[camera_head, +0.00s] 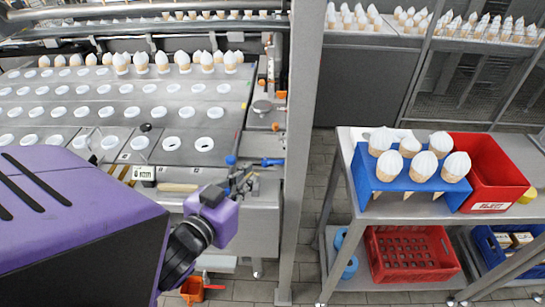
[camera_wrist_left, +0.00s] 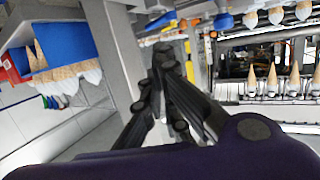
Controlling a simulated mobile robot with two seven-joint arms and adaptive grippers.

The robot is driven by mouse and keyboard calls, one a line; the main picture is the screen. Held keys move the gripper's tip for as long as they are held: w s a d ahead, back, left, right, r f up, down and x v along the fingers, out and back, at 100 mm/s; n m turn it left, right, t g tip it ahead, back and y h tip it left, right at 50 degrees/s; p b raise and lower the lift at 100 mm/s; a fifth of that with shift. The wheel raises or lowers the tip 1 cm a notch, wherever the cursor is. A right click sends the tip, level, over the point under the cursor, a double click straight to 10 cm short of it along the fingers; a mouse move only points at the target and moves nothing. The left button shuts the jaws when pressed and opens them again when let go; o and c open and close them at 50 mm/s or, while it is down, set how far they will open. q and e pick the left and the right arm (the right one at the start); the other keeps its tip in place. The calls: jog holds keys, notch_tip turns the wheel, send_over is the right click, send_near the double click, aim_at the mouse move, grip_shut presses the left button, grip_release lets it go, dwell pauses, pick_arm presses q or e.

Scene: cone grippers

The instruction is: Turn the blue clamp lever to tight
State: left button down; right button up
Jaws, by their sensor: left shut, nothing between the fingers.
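A blue lever (camera_head: 272,162) shows in the head view at the front right corner of the machine bench. A small blue knob (camera_head: 231,160) is just left of it. Which of the two is the clamp lever I cannot tell for sure. My left gripper (camera_head: 246,178) is shut and empty just in front of these blue parts. In the left wrist view the shut fingertips (camera_wrist_left: 163,52) are below a blue bar (camera_wrist_left: 161,21), with a blue rounded part (camera_wrist_left: 223,21) to the right. Contact cannot be told. My right gripper is not in view.
A grey post (camera_head: 303,130) stands right of the gripper. The machine bench (camera_head: 200,100) holds rows of white-rimmed holes and several cones. A cart at right carries a blue cone stand (camera_head: 367,188) and a red crate (camera_head: 520,183). Orange parts (camera_head: 276,126) sit behind the lever.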

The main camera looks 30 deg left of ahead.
pick_arm(q)
jog(key=r, duration=0.2)
send_over(274, 162)
jog(key=s+d, duration=0.2)
jog(key=s, duration=0.1)
jog(key=shift+t, duration=0.4)
jog(key=f, duration=0.4)
jog(key=shift+a+b, duration=0.2)
jog(key=shift+b, duration=0.2)
jog(key=shift+w+f, duration=0.25)
jog(key=shift+f, duration=0.25)
jog(key=shift+w+f, duration=0.1)
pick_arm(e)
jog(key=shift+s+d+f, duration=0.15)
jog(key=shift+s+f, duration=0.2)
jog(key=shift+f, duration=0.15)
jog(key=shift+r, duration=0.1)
